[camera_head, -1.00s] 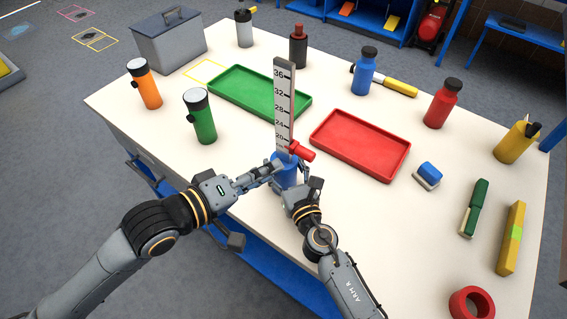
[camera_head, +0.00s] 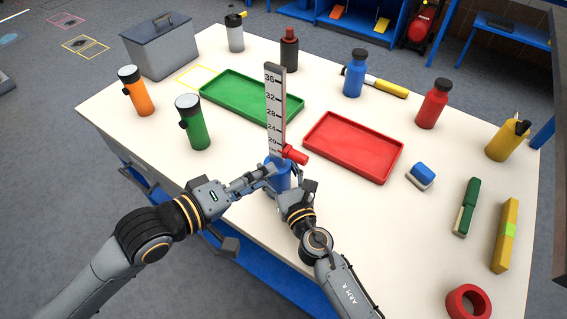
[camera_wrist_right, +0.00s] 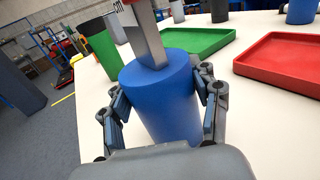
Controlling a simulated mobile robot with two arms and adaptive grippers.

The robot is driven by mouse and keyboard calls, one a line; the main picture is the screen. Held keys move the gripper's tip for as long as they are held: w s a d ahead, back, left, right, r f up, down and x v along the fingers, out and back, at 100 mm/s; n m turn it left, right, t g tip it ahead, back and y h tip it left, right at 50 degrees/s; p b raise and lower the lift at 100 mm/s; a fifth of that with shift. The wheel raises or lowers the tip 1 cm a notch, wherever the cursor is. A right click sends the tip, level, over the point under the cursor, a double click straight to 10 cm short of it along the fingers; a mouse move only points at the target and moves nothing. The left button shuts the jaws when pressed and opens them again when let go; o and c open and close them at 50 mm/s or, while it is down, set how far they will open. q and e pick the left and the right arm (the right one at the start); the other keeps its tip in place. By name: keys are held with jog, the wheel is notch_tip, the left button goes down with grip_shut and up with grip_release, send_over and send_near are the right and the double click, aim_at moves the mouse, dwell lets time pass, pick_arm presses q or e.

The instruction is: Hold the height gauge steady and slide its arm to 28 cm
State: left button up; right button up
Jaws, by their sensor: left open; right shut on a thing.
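The height gauge stands upright near the front of the table, with a white marked scale (camera_head: 274,105), a blue round base (camera_head: 279,178) and a red sliding arm (camera_head: 293,155). The red arm sits low on the scale, just below the 20 mark. My right gripper (camera_head: 288,188) is shut on the blue base; in the right wrist view its fingers press both sides of the base (camera_wrist_right: 165,95). My left gripper (camera_head: 268,175) is open, at the left of the gauge close to the base and below the red arm. Whether it touches the gauge cannot be told.
A green tray (camera_head: 203,92) lies behind left and a red tray (camera_head: 309,146) lies right of the gauge. Green (camera_head: 192,122) and orange (camera_head: 136,91) flashlights stand at left. A blue-white eraser (camera_head: 421,176) lies at right.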

aim_at(293, 159)
pick_arm(q)
jog(key=w+d+f+n+h, duration=0.1)
jog(key=w+d, duration=0.1)
jog(key=d, duration=0.1)
jog(key=w+d+f+n+g, duration=0.1)
jog(key=w+d, duration=0.1)
jog(key=w, duration=0.1)
jog(key=w+d+f+n+h, duration=0.1)
jog(key=w+d, duration=0.2)
jog(key=shift+d+g+h, duration=0.3)
jog(key=shift+f, duration=0.1)
dwell(0.4)
grip_shut()
